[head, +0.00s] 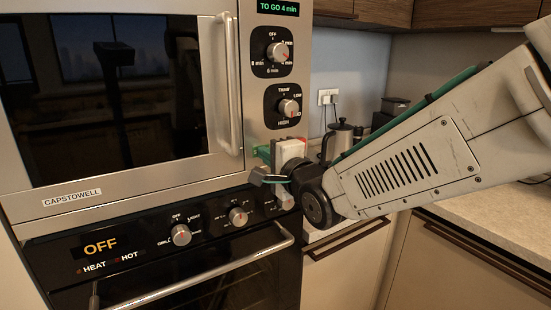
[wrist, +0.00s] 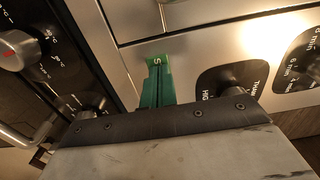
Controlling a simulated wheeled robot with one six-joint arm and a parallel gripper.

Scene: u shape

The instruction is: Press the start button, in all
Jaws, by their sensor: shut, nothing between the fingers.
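The microwave (head: 110,195) has a control panel on its right side, with a lit display (head: 278,8) reading "TO GO 4 min". In the wrist view, a green button (wrist: 158,60) marked with an "S" shows on the panel just beyond my fingertips; the rest of its label is hidden. My gripper (head: 262,167) is shut and empty, at the lower part of the panel. Its green fingers also show in the wrist view (wrist: 156,82), overlapping the button's lower edge. I cannot tell whether they touch it.
Two microwave knobs, a timer (head: 277,52) and a power knob (head: 288,107), sit above my gripper. The door handle (head: 232,90) is close on the left. Below is an oven with knobs (head: 181,235) and a bar handle (head: 200,268).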

